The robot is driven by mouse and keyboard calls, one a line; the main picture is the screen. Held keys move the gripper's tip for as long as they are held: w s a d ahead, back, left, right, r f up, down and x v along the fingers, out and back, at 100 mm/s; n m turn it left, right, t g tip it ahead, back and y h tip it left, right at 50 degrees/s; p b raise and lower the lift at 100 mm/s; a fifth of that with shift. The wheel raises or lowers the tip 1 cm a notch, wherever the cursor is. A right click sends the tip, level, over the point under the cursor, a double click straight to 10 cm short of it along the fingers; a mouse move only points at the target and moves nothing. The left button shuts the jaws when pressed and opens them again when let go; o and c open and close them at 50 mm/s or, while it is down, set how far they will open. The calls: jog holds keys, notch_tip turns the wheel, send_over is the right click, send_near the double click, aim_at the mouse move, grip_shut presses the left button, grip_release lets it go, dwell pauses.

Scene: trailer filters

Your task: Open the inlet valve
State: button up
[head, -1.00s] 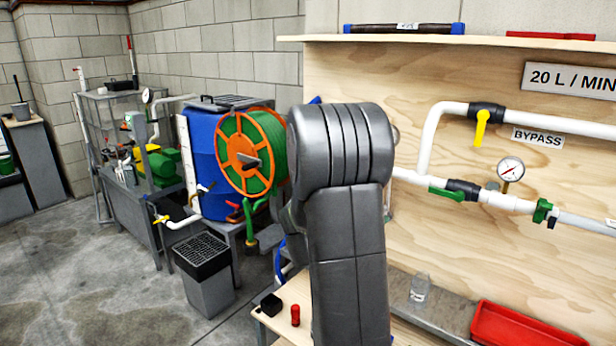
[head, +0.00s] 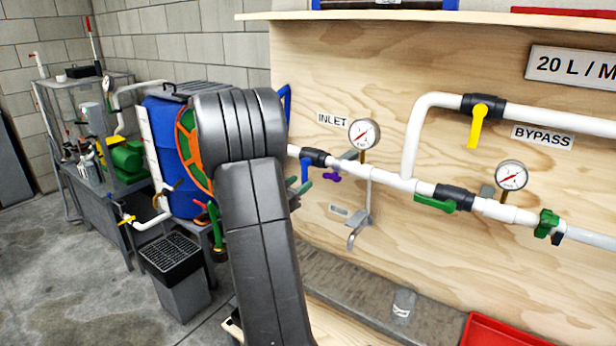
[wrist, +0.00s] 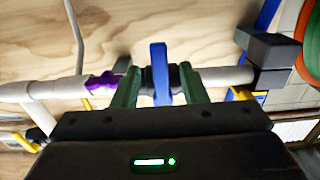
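The inlet valve (head: 315,157) is a black body on the white pipe, below and left of the INLET sign (head: 332,120). Its blue handle (head: 305,171) hangs down, across the pipe. In the wrist view the blue handle (wrist: 159,85) stands across the pipe, between the green fingers of my gripper (wrist: 159,70). A gap shows on each side of the handle, so my gripper is open around it and not closed on it. Whether the fingertips reach past the handle in depth I cannot tell. In the head view my arm hides most of my gripper.
A small purple handle (head: 331,176) sits beside the inlet valve, and also shows in the wrist view (wrist: 103,83). A gauge (head: 364,133), a metal bracket (head: 360,222), a green-handled valve (head: 435,204) and the yellow bypass handle (head: 477,126) are to the right. A clear bottle (head: 403,303) stands below.

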aim_at(303, 180)
jog(key=shift+x, duration=2.65)
grip_shut()
